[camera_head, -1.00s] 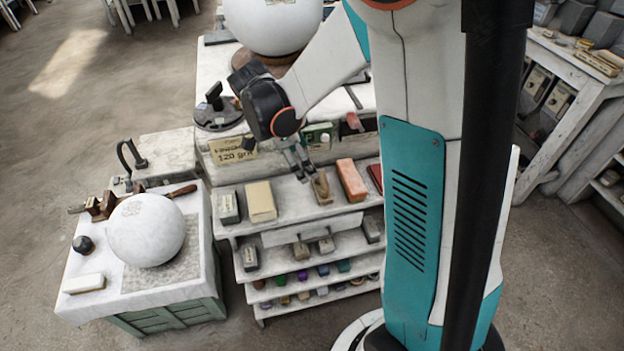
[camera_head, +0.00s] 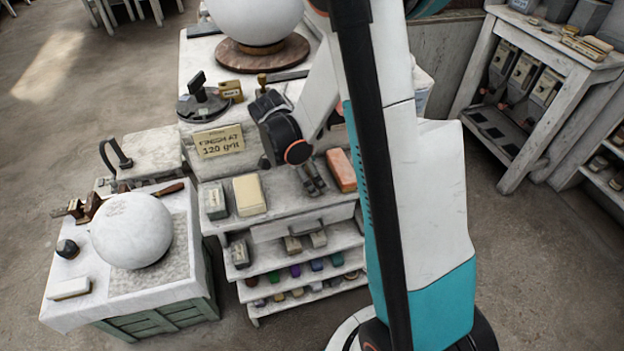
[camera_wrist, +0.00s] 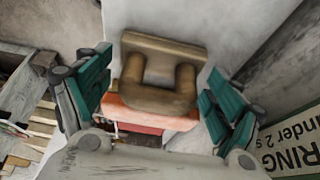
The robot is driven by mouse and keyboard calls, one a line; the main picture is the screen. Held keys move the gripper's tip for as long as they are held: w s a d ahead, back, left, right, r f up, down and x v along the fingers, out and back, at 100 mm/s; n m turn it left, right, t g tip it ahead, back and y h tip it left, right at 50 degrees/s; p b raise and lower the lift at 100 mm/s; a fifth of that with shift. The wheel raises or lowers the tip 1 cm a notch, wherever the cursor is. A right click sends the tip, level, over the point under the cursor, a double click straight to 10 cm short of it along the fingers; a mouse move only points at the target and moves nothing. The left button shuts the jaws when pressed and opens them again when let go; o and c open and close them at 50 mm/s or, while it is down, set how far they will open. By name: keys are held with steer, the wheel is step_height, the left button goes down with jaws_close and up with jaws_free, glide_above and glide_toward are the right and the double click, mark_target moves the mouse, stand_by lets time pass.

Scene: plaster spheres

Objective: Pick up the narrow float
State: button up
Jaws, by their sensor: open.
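The narrow float is a brown wooden board with a thick looped handle, seen in the wrist view (camera_wrist: 160,82). It lies between my two open fingers with a gap on each side, and they do not appear to touch it. My gripper (camera_head: 313,180) is over the top shelf in the head view, where it hides most or all of the float. Its teal-padded fingers show left and right of the float in the wrist view (camera_wrist: 158,100).
An orange block (camera_head: 341,170) sits right beside my gripper. A cream block (camera_head: 249,195) and a grey box (camera_head: 215,201) stand to the left on the white shelf unit (camera_head: 282,206). A sign (camera_head: 219,141) stands behind. A plaster sphere (camera_head: 132,230) rests on the left table.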

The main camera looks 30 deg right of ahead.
steer(key=c, duration=1)
steer(key=shift+s+r+p, duration=0.2)
steer(key=shift+r+p, duration=0.2)
steer(key=shift+r, duration=0.2)
step_height(320, 180, up, 6)
steer(key=shift+f+p, duration=0.1)
steer(key=shift+p, duration=0.8)
steer(key=s+a, duration=0.1)
steer(key=s, duration=0.5)
steer(key=s+a+p, duration=0.1)
steer(key=s+a, duration=0.1)
steer(key=s, duration=0.4)
steer(key=s+a, duration=0.2)
steer(key=s, duration=0.5)
steer(key=shift+a, duration=0.25)
